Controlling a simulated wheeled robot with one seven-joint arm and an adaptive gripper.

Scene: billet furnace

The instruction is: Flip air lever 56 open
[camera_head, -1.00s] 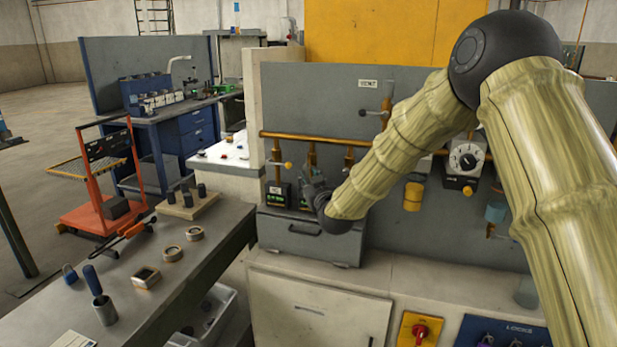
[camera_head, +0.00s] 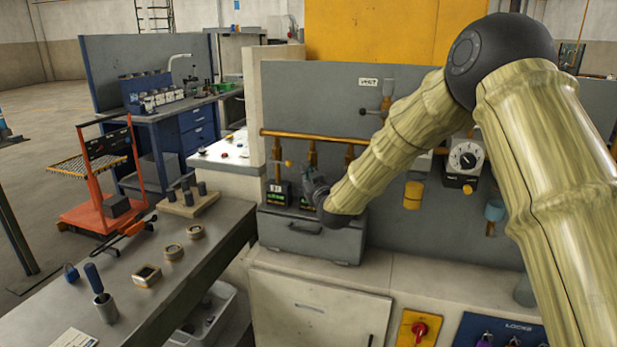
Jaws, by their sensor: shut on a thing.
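A brass air pipe (camera_head: 345,138) runs across the grey panel, with several drop pipes below it. A lever with a yellow knob (camera_head: 289,163) sits at the left drop. My gripper (camera_head: 311,178) is at the second drop pipe (camera_head: 312,153), small and dark against the panel. It is shut on what appears to be an air lever there, though the gripper hides the held part. A small dark box with a number plate (camera_head: 277,189) stands left of the gripper. I cannot read 56 on any plate. My arm covers part of the pipe to the right.
A grey drawer case (camera_head: 288,236) stands on the ledge just below my gripper. A dial unit (camera_head: 465,160) and a yellow cylinder (camera_head: 413,194) are on the panel at right. A workbench (camera_head: 135,322) with tools and rings lies at left.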

